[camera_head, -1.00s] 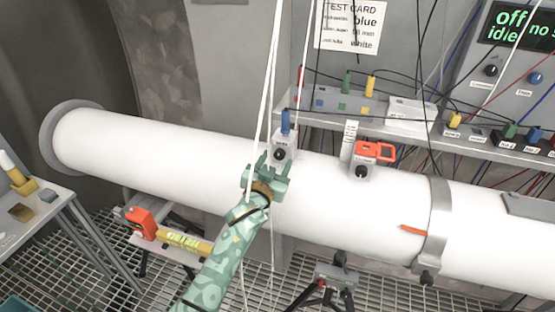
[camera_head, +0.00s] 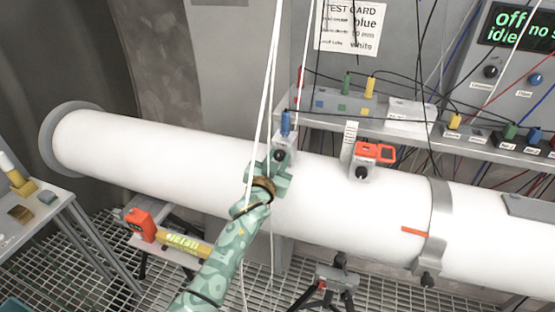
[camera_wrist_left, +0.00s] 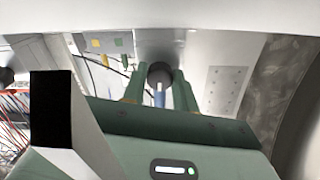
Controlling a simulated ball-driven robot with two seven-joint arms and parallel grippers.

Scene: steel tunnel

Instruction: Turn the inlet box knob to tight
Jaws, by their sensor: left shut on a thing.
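The inlet box (camera_head: 289,139) is a small pale box on top of the white pipe, with a blue plug (camera_head: 285,122) standing in it. Its dark round knob (camera_head: 280,155) is on the side facing me. My green left gripper (camera_head: 275,163) is at the knob, with the arm coming up from below. In the left wrist view the knob (camera_wrist_left: 159,72) sits between the two green fingers of my left gripper (camera_wrist_left: 158,82), which are shut on it. The knob's markings are too small to read. My right gripper is not in view.
The white pipe (camera_head: 170,155) crosses the view. White cords (camera_head: 268,90) hang just beside my left gripper. A second box with an orange-red part (camera_head: 372,152) sits to the right on the pipe, before a clamp (camera_head: 436,230). A shelf with wired plugs (camera_head: 400,130) is behind.

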